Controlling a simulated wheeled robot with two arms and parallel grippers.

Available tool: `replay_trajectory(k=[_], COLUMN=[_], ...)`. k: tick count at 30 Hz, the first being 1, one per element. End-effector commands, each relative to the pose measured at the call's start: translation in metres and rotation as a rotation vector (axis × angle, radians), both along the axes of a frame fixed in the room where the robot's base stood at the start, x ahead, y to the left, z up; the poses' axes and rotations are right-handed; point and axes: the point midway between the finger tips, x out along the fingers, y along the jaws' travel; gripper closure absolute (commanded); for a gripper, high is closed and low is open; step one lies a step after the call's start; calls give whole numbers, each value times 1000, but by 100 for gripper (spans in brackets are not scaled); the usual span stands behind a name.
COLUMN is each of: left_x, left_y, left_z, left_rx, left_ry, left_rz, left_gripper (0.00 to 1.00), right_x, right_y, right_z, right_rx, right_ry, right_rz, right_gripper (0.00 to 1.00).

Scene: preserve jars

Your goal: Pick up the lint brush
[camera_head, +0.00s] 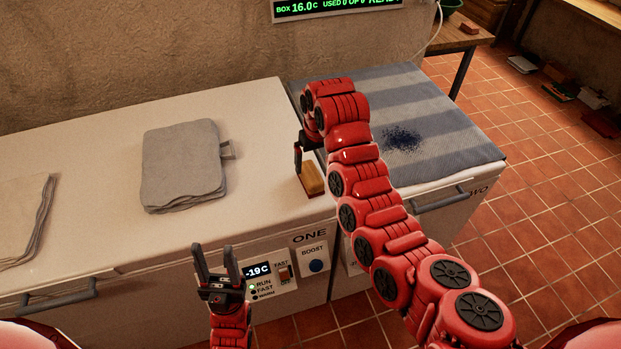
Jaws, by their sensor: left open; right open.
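A small block-like item with a yellow-tan top (312,179), which looks like the lint brush, lies near the right front edge of the white chest freezer lid marked ONE. My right gripper (299,160) points down right at its far end, with its jaws open. My red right arm hides part of that gripper, so I cannot tell whether its fingers touch the brush or stand around it. My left gripper (217,264) is open and empty, fingers up, in front of the freezer's control panel.
A folded grey cloth (182,165) lies mid-lid, and a beige cloth stack (22,215) lies at the left. A striped blue-grey cloth (455,137) with dark specks covers the second freezer, partly behind my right arm. Lid handles (60,298) stick out in front.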

Motion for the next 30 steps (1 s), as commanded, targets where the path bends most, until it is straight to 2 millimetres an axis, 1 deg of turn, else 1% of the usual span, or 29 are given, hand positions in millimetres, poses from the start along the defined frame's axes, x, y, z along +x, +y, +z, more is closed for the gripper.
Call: replay_trajectory(k=[1,5,8,10,13,15,19,22,28,30], left_x=[0,0,0,0,0,0,0,0,0,0], left_y=[0,0,0,0,0,0,0,0,0,0], left_z=[1,2,10,21,30,31,35,35,34,34], left_rx=[0,0,0,0,0,0,0,0,0,0], left_ry=[0,0,0,0,0,0,0,0,0,0], left_rz=[0,0,0,0,0,0,0,0,0,0], left_gripper=[50,50,50,50,50,50,50,50,50,50], right_x=[0,1,2,2,4,6,7,8,8,8], right_y=[1,1,2,5,9,10,11,11,11,11], right_z=[-7,-14,-19,-27,-40,-50,-62,-65,-66,-66], right_rx=[-1,-1,-2,-3,-3,-3,-2,-1,0,0], right_ry=[4,4,6,8,7,4,5,1,0,0], right_rz=[0,0,0,1,2,2,2,1,1,1], right_gripper=[3,3,3,3,3,3,3,3,3,15])
